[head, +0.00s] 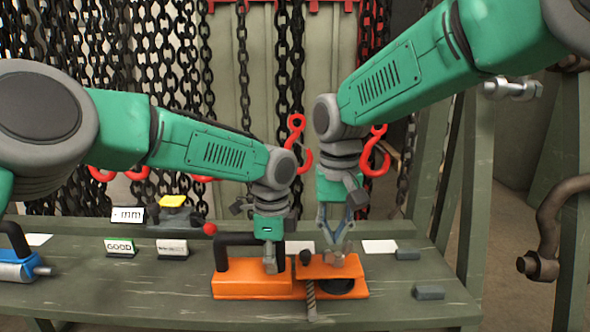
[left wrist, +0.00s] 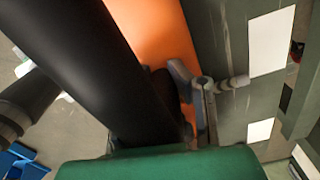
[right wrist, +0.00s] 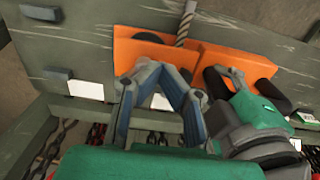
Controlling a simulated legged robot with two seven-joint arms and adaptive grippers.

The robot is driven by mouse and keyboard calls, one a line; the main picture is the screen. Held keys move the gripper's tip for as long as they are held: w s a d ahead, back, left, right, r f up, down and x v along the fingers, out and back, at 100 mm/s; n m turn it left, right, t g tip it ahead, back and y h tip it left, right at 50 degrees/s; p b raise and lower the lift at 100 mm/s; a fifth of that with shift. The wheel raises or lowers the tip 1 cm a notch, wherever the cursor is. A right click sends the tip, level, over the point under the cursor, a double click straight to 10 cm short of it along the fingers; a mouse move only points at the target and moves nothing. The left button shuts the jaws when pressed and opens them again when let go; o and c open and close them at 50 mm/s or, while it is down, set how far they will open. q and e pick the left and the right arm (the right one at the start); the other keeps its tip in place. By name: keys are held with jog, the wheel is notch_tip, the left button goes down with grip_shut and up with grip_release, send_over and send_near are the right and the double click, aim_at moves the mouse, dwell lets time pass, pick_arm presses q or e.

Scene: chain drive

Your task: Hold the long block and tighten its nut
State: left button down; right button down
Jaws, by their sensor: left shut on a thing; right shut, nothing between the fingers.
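A long orange block (head: 252,286) lies on the bench with a black handle (head: 222,250) at its left end. My left gripper (head: 270,268) is shut at its upper side; the gripped part is hidden. The left wrist view shows the fingers (left wrist: 203,105) beside the dark handle and orange surface (left wrist: 152,35). A second orange piece (head: 350,272) with a dark round opening adjoins on the right. A threaded rod (head: 311,300) stands out at the front between them. My right gripper (head: 338,256) is shut and empty, tips together just above the right orange piece (right wrist: 140,52). I cannot make out the nut.
Small grey blocks (head: 429,292) lie on the bench's right side. White cards (head: 380,246) lie behind. A GOOD sign (head: 119,247) and blue tool (head: 22,268) are left. Chains (head: 160,60) and red hooks (head: 375,152) hang behind. The front left bench (head: 130,285) is clear.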

aim_at(338, 254)
jog(key=shift+r, duration=0.4)
jog(key=d+f, duration=0.4)
jog(key=f, duration=0.2)
jog(key=shift+s, duration=0.2)
dwell(0.4)
jog(key=shift+w+a, duration=0.25)
jog(key=shift+w, duration=0.3)
dwell(0.9)
jog(key=shift+s+a, duration=0.1)
jog(key=shift+a, duration=0.2)
dwell(0.4)
